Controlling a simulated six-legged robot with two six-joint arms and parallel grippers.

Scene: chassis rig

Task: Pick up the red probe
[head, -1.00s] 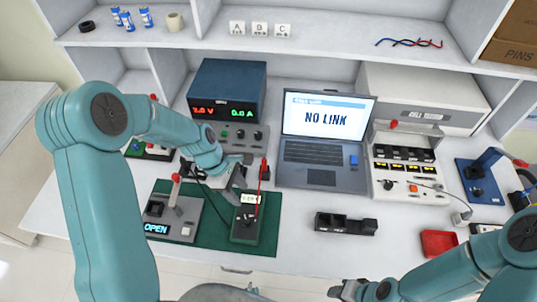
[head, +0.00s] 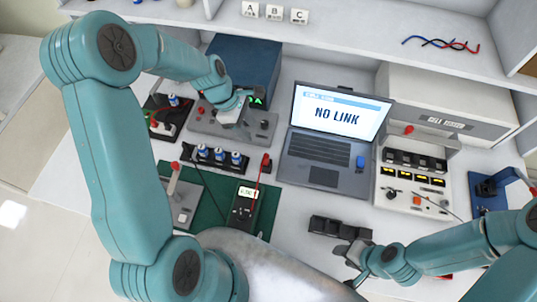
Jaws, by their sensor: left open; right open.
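The red probe (head: 266,163) stands near the upper right corner of the green mat (head: 208,211). A thin red line runs from it down to the dark handheld meter (head: 243,207). My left gripper (head: 236,110) is up and left of the probe, over the grey control panel (head: 205,122) in front of the blue power supply (head: 252,62). It is open, apart from the probe, and its fingertips are partly hard to make out. My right gripper (head: 350,258) is open and low in the view, close to the black slotted block (head: 338,229).
A black holder with several blue-and-white cells (head: 219,157) stands left of the probe. The laptop (head: 328,140) showing NO LINK stands to the right. A red-handled lever device (head: 180,200) is on the mat's left. The bench between the meter and black block is clear.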

